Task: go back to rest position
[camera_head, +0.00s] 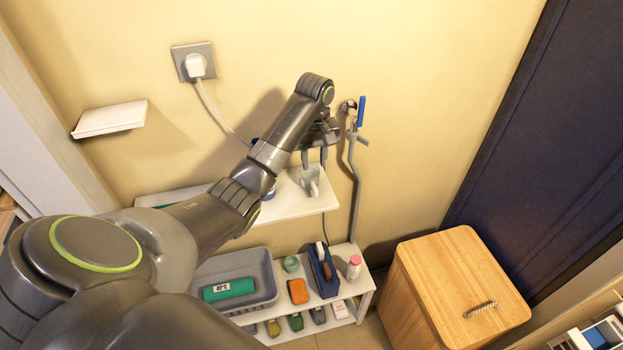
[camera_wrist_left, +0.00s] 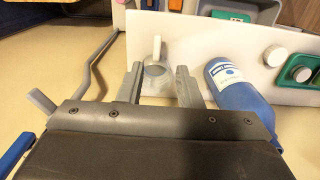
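My left arm reaches in from the left across the head view. My left gripper (camera_head: 314,160) points down over the white wall shelf (camera_head: 291,204), close to the wall. Its two fingers are apart, and they also show apart in the left wrist view (camera_wrist_left: 158,84). A pale grey or clear mug (camera_head: 310,181) stands on the shelf just below the fingertips. In the wrist view the mug (camera_wrist_left: 157,72) appears between the fingers, and I cannot tell whether they touch it. My right gripper is in neither view.
A grey hose (camera_head: 354,190) and blue-handled tap (camera_head: 361,110) are right of the gripper. Below stands a low rack with a grey bin (camera_head: 262,271). A wooden hamper (camera_head: 450,270) stands right. The upper right wall is clear.

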